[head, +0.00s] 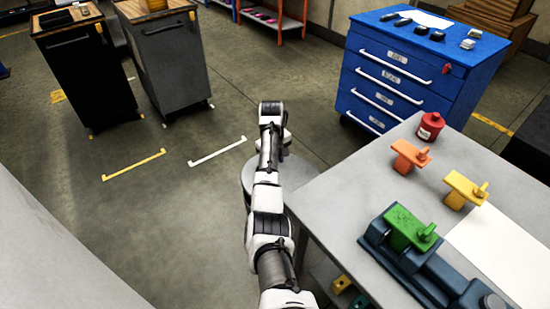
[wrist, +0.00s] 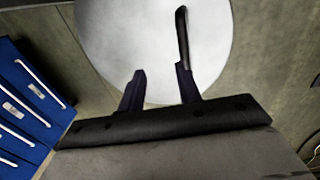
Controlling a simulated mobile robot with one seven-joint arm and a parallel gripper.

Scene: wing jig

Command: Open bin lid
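A round, pale grey disc-shaped top (wrist: 120,35), which may be the bin lid, lies beyond my fingers in the wrist view. It also shows as a grey round top (head: 249,178) beside and under my arm in the head view. A thin dark bar, possibly its handle (wrist: 182,30), stands out against the disc near the right fingertip; I cannot tell if they touch. My gripper (wrist: 160,69) has its two dark fingers apart with nothing seen between them. In the head view my arm hides the fingers and part of the round top.
A grey table (head: 335,205) with coloured parts and a green-and-blue fixture (head: 420,260) stands close on the right. A blue drawer cabinet (head: 400,75) is behind it. Two wheeled cabinets, black (head: 83,75) and grey (head: 170,62), stand upper left. Floor at left is open.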

